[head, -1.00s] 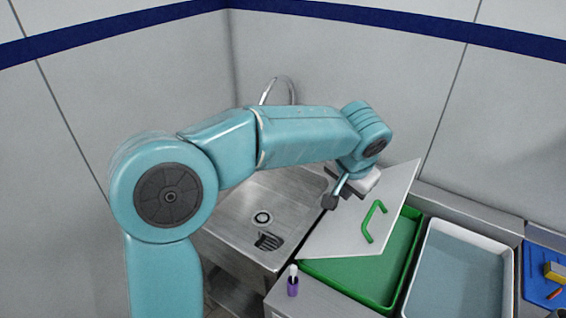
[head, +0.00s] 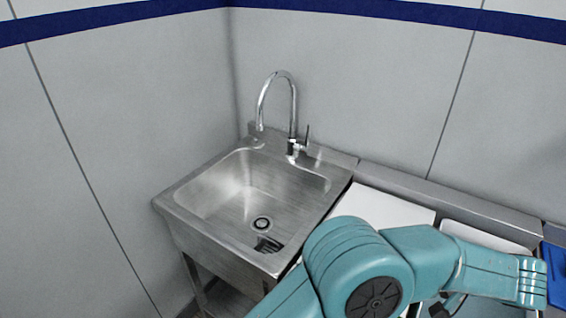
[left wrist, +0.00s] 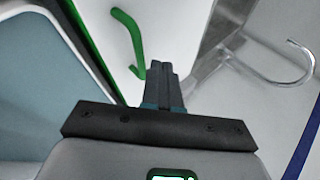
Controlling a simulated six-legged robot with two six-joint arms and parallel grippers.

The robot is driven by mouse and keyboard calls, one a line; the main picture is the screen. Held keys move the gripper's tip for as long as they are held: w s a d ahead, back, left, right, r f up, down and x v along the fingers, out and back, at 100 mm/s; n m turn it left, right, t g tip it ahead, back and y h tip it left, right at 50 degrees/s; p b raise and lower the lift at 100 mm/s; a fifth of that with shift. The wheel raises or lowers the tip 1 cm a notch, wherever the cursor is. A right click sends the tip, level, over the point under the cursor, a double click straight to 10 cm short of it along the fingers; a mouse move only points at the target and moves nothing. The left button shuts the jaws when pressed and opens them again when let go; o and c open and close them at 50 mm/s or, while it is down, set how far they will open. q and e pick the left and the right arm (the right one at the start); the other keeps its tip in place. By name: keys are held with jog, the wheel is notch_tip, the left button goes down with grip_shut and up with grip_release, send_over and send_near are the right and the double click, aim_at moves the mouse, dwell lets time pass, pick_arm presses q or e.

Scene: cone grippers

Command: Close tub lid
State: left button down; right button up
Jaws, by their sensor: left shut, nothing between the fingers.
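The white tub lid (head: 390,208) now looks flat beside the sink in the head view, with its front part hidden behind my left arm. In the left wrist view the lid (left wrist: 180,22) shows its green handle (left wrist: 136,38), and a thin line of green tub rim (left wrist: 86,50) runs along its left edge. My left gripper (left wrist: 162,66) is shut and empty, its fingertips over the lid near the handle's lower end; I cannot tell whether they touch it. Most of the green tub is hidden. My right gripper is not in view.
A steel sink (head: 215,195) with a tall curved tap (head: 293,110) stands left of the lid. A white-rimmed tray (head: 480,236) lies to the right, partly behind my arm; it also shows in the left wrist view (left wrist: 30,70). A blue bin (head: 555,265) is at the far right.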

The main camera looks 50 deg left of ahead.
pick_arm(q)
jog(key=f, duration=0.1)
jog(key=d+f+b, duration=0.1)
jog(key=f, duration=0.1)
jog(key=shift+w, duration=0.1)
jog(key=shift+d+f+b, duration=0.15)
jog(key=shift+f+b, duration=0.15)
jog(key=shift+b, duration=0.05)
jog(key=shift+f, duration=0.1)
